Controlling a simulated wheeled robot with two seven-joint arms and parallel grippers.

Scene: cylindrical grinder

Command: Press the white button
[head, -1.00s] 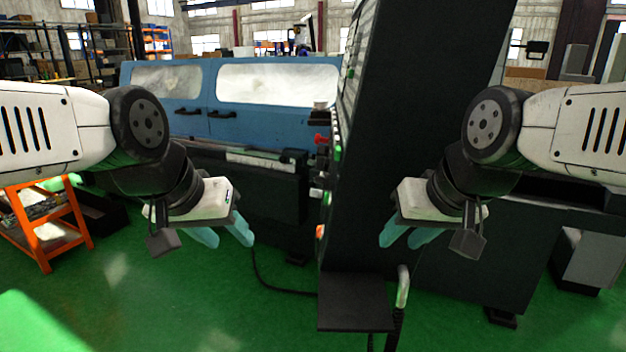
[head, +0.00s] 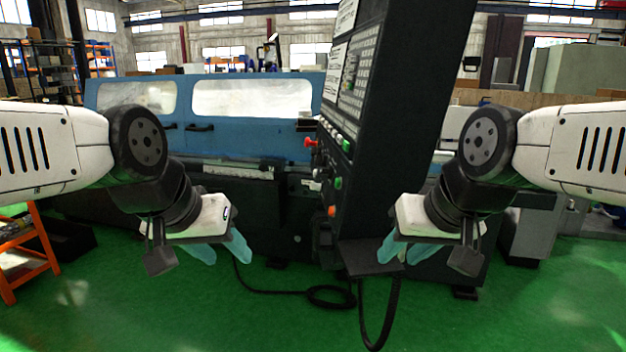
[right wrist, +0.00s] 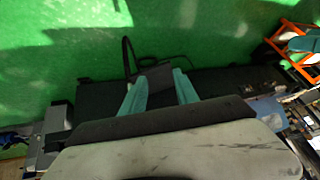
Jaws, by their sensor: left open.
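The dark control cabinet (head: 395,110) stands in the middle of the head view, its panel face turned to the left and seen at a steep angle. Small whitish knobs (head: 317,174) show on its lower edge, near a red knob (head: 310,142), green buttons (head: 338,183) and an orange one (head: 331,211). I cannot tell which is the white button. My left gripper (head: 222,254) is open and empty, left of the cabinet and below the buttons. My right gripper (head: 403,254) is at the cabinet's lower right, apart from the buttons; the right wrist view shows its teal fingers (right wrist: 158,82) spread and empty.
A blue and dark grinder (head: 250,130) stands behind. A dark shelf (head: 362,262) juts out under the cabinet, with a black cable (head: 365,325) hanging down. An orange rack (head: 32,255) is at the left. The green floor in front is open.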

